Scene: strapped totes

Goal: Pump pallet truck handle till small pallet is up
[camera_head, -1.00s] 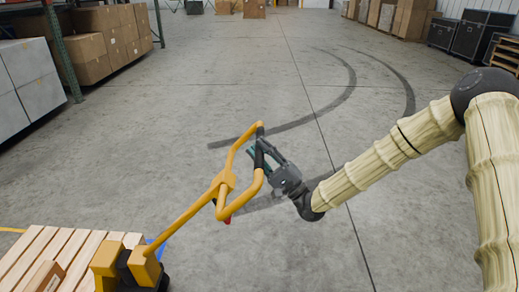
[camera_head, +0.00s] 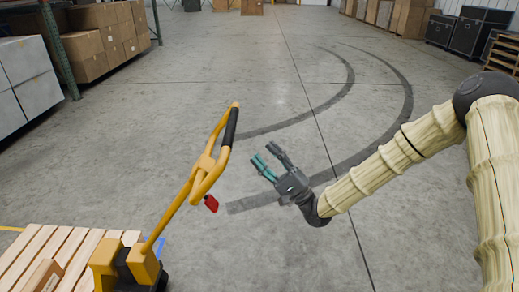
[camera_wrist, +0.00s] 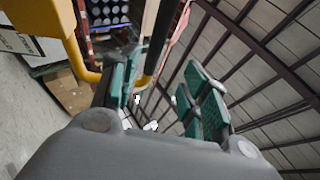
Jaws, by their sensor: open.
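The yellow pallet truck handle (camera_head: 178,208) leans up and to the right from the truck's base (camera_head: 142,264) at the lower left. In the wrist view, the teal-padded fingers (camera_wrist: 160,95) are spread, and part of the yellow handle (camera_wrist: 82,55) shows at the left. The small wooden pallet (camera_head: 50,255) sits at the lower left. Whether it is off the floor cannot be told.
Racks with boxes (camera_head: 108,40) stand at the back left. Black cases (camera_head: 470,35) stand at the back right. The concrete floor in the middle is clear.

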